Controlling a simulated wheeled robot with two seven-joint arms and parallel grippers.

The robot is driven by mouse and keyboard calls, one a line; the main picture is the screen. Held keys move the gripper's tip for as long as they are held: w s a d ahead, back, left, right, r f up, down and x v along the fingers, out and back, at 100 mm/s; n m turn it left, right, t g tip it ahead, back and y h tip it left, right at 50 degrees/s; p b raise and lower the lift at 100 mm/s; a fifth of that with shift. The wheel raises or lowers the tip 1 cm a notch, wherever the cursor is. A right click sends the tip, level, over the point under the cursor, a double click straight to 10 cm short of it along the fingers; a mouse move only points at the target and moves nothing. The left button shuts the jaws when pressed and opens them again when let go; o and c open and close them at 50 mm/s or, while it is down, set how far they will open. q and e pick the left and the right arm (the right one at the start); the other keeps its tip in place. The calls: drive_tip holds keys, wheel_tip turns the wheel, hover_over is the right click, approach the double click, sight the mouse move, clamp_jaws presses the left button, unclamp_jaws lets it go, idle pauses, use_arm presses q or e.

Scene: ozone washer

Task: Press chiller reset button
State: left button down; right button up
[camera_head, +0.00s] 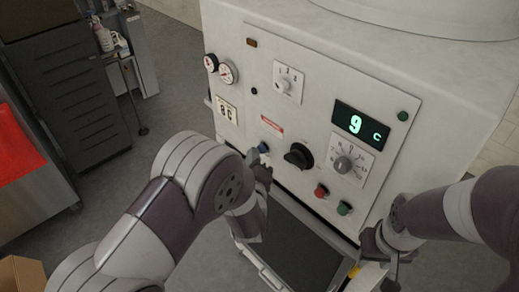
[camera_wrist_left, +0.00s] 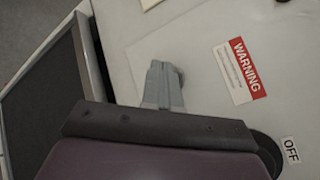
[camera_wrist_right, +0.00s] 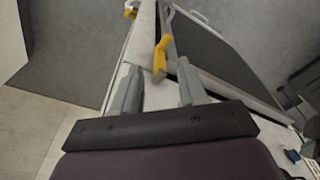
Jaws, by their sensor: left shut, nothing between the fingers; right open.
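The machine's white control panel (camera_head: 262,100) carries a small blue button (camera_head: 264,147), a red button (camera_head: 321,190) and a green button (camera_head: 344,208). No label readable here names one as chiller reset. My left gripper (camera_head: 262,172) is just below the blue button, its fingertips close to the panel. In the left wrist view its fingers (camera_wrist_left: 163,72) are shut and empty, left of the red warning label (camera_wrist_left: 243,68); they hide most of a small round part behind them, and I cannot tell contact. My right gripper (camera_wrist_right: 157,82) is open and empty, low at the machine's right.
A black knob (camera_head: 298,156), a grey dial (camera_head: 343,164) and a green display reading 9 C (camera_head: 361,124) are on the panel. A dark flap (camera_head: 295,250) juts out below. A yellow-ended handle (camera_wrist_right: 161,56) lies beyond my right fingers.

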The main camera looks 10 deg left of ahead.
use_arm(q)
drive_tip(key=shift+s+a, duration=0.4)
drive_tip(key=shift+s, duration=0.15)
drive_tip(key=s+a+p, duration=0.1)
drive_tip(key=s, duration=0.1)
drive_tip(key=s+a, duration=0.2)
drive_tip(key=shift+p, duration=0.4)
idle(0.6)
